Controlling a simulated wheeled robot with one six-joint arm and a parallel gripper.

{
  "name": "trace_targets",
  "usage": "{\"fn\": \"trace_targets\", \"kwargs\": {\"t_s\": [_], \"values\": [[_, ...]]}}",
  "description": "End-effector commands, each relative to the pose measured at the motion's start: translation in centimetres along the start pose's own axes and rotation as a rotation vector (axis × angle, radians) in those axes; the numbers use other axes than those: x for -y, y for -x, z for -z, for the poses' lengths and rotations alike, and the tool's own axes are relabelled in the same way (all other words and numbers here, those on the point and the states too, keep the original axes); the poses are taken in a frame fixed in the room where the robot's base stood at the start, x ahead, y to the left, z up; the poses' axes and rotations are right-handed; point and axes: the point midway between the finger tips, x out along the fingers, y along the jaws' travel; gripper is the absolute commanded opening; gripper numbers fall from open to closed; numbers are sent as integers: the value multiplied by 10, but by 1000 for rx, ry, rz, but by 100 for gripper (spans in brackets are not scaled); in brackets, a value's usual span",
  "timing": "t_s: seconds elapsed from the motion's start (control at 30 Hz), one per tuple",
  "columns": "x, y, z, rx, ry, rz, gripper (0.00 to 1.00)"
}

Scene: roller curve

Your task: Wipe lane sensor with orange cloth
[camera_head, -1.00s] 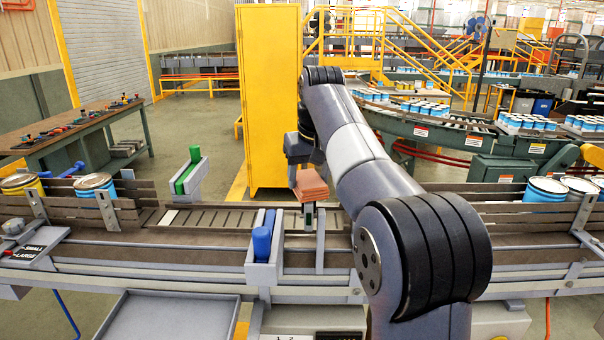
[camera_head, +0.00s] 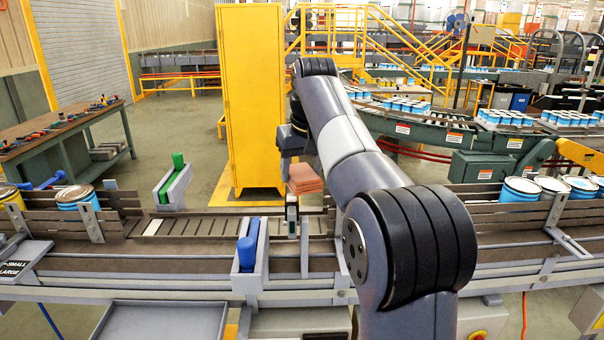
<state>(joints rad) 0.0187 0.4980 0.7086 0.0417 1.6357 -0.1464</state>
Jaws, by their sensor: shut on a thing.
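The orange cloth (camera_head: 306,180) is a folded, salmon-coloured pad at the end of my arm. My gripper (camera_head: 293,163) is shut on it; the fingers are dark, small and mostly hidden. A small upright post with a pale face, which looks like the lane sensor (camera_head: 292,216), stands at the conveyor. The cloth hangs just above and slightly right of the post's top in the picture. I cannot tell whether they touch.
The conveyor (camera_head: 190,256) crosses the front, with cans (camera_head: 76,196) at left and more cans (camera_head: 520,190) at right. A blue roller in a grey bracket (camera_head: 247,278) stands left of the post. A green roller (camera_head: 178,161) and yellow cabinet (camera_head: 250,90) are behind.

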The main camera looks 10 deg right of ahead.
Motion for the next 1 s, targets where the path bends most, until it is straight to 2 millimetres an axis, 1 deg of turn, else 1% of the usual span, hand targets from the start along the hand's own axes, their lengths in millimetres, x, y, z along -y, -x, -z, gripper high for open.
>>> {"fn": "trace_targets", "kwargs": {"t_s": [0.2, 0.57, 0.67, 0.8, 1.0], "values": [[0, 16, 5, -3, 0, 1, 32], [0, 19, 6, -3, 0, 1, 32], [0, 25, 9, -5, 1, 1, 32], [0, 38, 13, -6, 1, 1, 32], [0, 47, 15, -3, 0, 1, 32]]}}
